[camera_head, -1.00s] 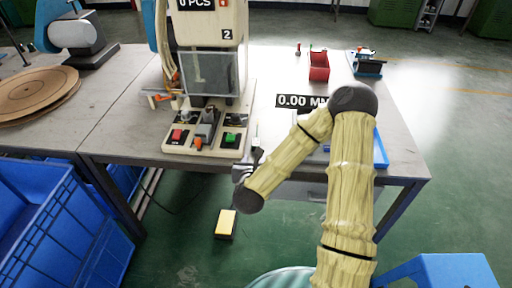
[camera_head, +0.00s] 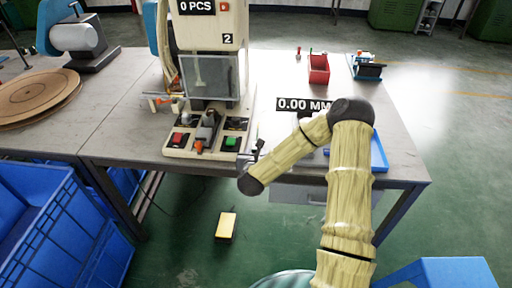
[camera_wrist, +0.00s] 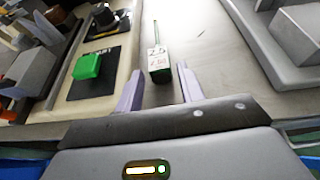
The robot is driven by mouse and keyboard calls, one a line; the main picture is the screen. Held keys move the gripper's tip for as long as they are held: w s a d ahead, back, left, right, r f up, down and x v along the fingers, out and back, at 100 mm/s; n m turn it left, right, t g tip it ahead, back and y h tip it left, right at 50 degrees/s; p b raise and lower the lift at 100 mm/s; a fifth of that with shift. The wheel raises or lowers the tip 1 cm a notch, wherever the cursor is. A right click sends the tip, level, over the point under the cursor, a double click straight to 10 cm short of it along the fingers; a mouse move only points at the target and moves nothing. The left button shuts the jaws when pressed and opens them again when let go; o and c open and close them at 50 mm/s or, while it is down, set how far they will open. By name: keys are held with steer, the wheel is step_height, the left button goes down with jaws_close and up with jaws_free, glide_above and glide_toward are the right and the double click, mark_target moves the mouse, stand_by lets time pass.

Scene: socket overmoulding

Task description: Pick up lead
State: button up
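My gripper (camera_wrist: 159,78) is open, its two pale fingers spread apart with a gap between them. In the head view, my gripper (camera_head: 249,157) is small and partly hidden at the table's front edge, right of the press base. No other lead can be made out.
The press (camera_head: 209,25) stands left of my gripper; its base carries a green button (camera_wrist: 87,66). A grey metal block (camera_wrist: 298,30) sits in a tray (camera_wrist: 262,50) at right. A red bin (camera_head: 319,70) is at the back.

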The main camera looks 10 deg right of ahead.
mark_target(255, 150)
steer(key=shift+x, duration=1.85)
steer(key=shift+a, duration=0.1)
steer(key=shift+c, duration=0.5)
steer(key=c, duration=0.7)
